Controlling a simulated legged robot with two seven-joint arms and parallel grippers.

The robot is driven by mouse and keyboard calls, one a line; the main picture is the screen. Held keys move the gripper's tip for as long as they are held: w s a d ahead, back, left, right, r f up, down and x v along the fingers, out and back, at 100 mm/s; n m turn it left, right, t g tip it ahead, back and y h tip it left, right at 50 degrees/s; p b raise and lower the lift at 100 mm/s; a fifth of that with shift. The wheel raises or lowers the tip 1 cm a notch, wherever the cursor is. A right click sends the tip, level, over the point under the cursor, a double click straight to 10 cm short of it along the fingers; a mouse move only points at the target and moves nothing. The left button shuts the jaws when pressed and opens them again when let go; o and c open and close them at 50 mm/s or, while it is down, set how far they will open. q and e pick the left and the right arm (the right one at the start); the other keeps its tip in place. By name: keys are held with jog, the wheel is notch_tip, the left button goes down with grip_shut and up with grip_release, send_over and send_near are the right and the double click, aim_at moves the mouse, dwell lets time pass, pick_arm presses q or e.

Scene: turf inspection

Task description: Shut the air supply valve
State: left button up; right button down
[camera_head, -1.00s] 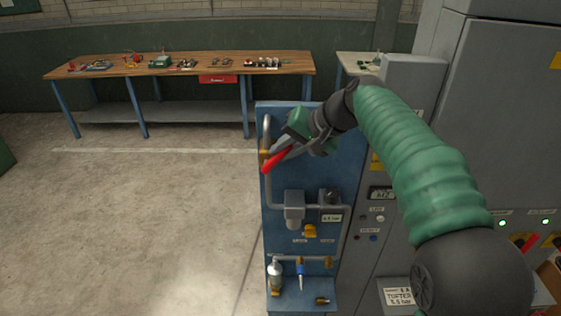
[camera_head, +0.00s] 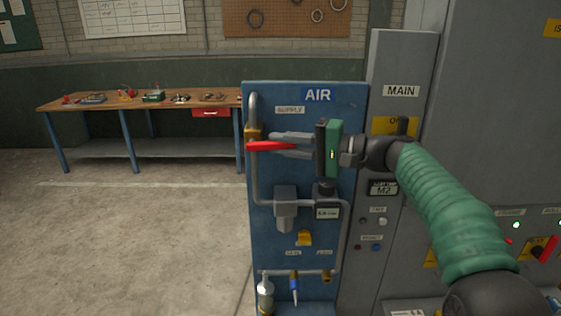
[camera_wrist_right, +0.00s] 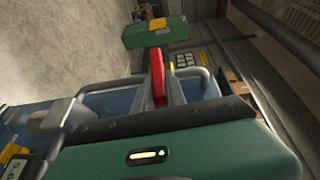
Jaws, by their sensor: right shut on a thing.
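The air supply valve (camera_head: 253,134) is a brass body on the grey pipe at the upper left of the blue AIR panel (camera_head: 345,130), beneath a SUPPLY label. Its red lever (camera_head: 262,146) lies almost level, roughly crosswise to the upright pipe. My right gripper (camera_head: 285,144) reaches in from the right and is shut on the lever, its fingers pointing left. In the wrist view the red lever (camera_wrist_right: 158,75) shows between the fingertips of the right gripper (camera_wrist_right: 165,90). My left gripper is not in view.
The grey MAIN cabinet (camera_head: 400,60) stands close on the right. A wooden workbench (camera_head: 140,102) is behind left. The floor (camera_head: 130,240) is clear.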

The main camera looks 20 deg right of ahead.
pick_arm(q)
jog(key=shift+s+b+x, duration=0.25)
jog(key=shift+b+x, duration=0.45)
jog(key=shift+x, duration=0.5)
pick_arm(e)
jog(key=shift+f+y, duration=0.3)
jog(key=shift+f, duration=0.3)
jog(key=c, duration=1.7)
grip_release()
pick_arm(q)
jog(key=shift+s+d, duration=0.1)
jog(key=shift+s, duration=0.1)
pick_arm(e)
jog(key=o, duration=0.3)
jog(key=shift+s+d+r, duration=0.1)
jog(key=shift+s+r, duration=0.1)
jog(key=shift+o, duration=0.2)
jog(key=shift+t, duration=0.3)
